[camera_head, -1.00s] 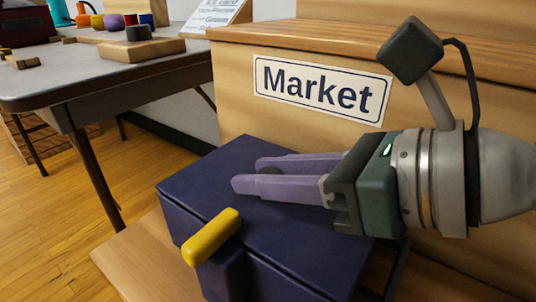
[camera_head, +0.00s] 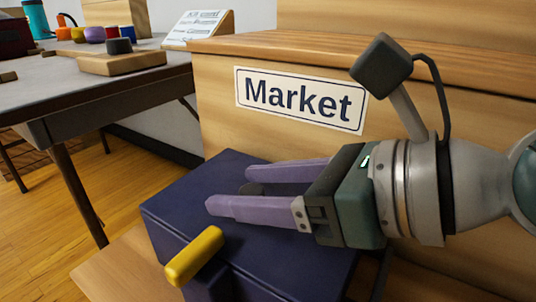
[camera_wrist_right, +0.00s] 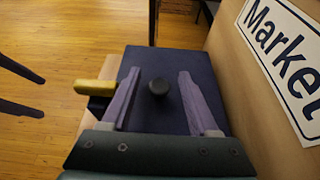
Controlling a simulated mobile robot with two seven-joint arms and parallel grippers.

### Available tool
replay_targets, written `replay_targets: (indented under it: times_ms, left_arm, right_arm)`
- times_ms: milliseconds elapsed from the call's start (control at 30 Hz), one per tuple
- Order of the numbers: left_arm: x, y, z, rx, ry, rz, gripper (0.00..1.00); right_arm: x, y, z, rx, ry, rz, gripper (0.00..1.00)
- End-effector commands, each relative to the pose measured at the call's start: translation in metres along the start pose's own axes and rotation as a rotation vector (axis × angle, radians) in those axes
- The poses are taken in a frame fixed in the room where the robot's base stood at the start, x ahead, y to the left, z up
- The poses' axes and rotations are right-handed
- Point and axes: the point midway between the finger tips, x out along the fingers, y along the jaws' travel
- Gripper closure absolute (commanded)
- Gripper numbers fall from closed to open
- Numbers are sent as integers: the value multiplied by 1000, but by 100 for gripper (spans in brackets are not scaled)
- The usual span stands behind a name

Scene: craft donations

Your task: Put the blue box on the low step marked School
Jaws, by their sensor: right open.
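The dark blue box (camera_head: 190,205) sits on a low wooden step below a riser with a Market sign (camera_head: 300,98). It has a flat lid with a small dark knob (camera_wrist_right: 158,87) and a yellow bar (camera_head: 195,256) at its near left edge. My right gripper (camera_head: 230,188) is open over the lid, its two purple fingers on either side of the knob. The right wrist view shows a gap between each finger and the knob. No sign reading School is in view.
A grey table (camera_head: 90,85) at the left holds a wooden block with a dark spool (camera_head: 118,46), coloured spools and a teal bottle (camera_head: 36,20). A printed card (camera_head: 195,30) stands behind. A higher wooden step (camera_head: 300,42) rises behind the box. Open wooden floor lies left.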

Motion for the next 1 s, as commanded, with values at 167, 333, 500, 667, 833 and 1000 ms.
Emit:
replay_targets:
  times_ms: [167, 333, 500, 667, 833, 1000]
  left_arm:
    - [-14, -1, -4, 0, 0, 0, 0]
    - [-24, -1, -8, -1, 0, 0, 0]
    - [-29, 0, -10, -2, 1, 2, 0]
    - [-31, 0, -10, -4, 1, 3, 0]
    - [-31, 0, -10, -6, 1, 4, 0]
    - [-31, 0, -10, -6, 2, 5, 0]
  right_arm:
    - [-30, 0, 2, -2, 5, -2, 39]
    - [-71, 0, 1, -3, 7, -1, 39]
    - [-102, 0, 0, 0, 5, -1, 39]
    - [-117, 0, 0, 0, 2, 0, 39]
    - [-120, 0, 1, -1, -1, 0, 39]
    - [-120, 0, 0, -1, -1, 0, 39]
